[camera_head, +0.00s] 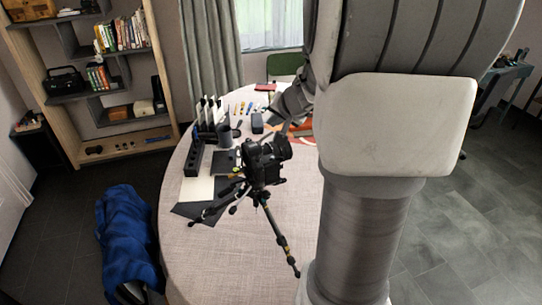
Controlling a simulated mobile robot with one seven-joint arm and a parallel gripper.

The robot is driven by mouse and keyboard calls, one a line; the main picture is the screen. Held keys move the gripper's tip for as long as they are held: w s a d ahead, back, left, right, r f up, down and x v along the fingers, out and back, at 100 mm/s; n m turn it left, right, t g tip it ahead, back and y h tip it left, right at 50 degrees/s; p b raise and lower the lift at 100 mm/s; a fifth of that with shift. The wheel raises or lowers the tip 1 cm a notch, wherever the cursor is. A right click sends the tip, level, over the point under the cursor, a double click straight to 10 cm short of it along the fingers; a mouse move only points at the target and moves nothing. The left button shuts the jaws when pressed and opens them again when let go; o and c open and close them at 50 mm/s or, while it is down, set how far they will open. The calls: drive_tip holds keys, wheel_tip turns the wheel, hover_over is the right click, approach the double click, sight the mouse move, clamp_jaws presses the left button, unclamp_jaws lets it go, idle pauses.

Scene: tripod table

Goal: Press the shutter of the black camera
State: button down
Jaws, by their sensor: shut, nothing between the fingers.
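The black camera (262,166) is mounted on a small tripod (278,228) with its legs spread over the table. Its lens side points to the upper right of the picture. I cannot make out the shutter button at this size. My gripper (285,128) is just behind and above the camera, partly hidden by the camera and by my own arm. It is shut and holds nothing. I cannot tell whether it touches the camera.
A blue cloth-covered object (128,235) stands at the left. A shelf (115,75) is behind. The table's front is clear.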

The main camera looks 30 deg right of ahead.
drive_tip(key=b, duration=0.6)
hover_over(273, 162)
wheel_tip(273, 162, down, 7)
drive_tip(key=shift+s+r, duration=0.1)
drive_tip(key=shift+s, duration=0.05)
wheel_tip(273, 162, down, 2)
drive_tip(key=shift+b, duration=1)
idle(0.7)
drive_tip(key=shift+f+b, duration=0.4)
drive_tip(key=shift+b, duration=0.25)
drive_tip(key=shift+f+b, duration=0.3)
drive_tip(key=shift+b, duration=0.05)
idle(0.4)
drive_tip(key=shift+r, duration=0.1)
drive_tip(key=shift+r+p, duration=0.45)
drive_tip(key=shift+r, duration=0.15)
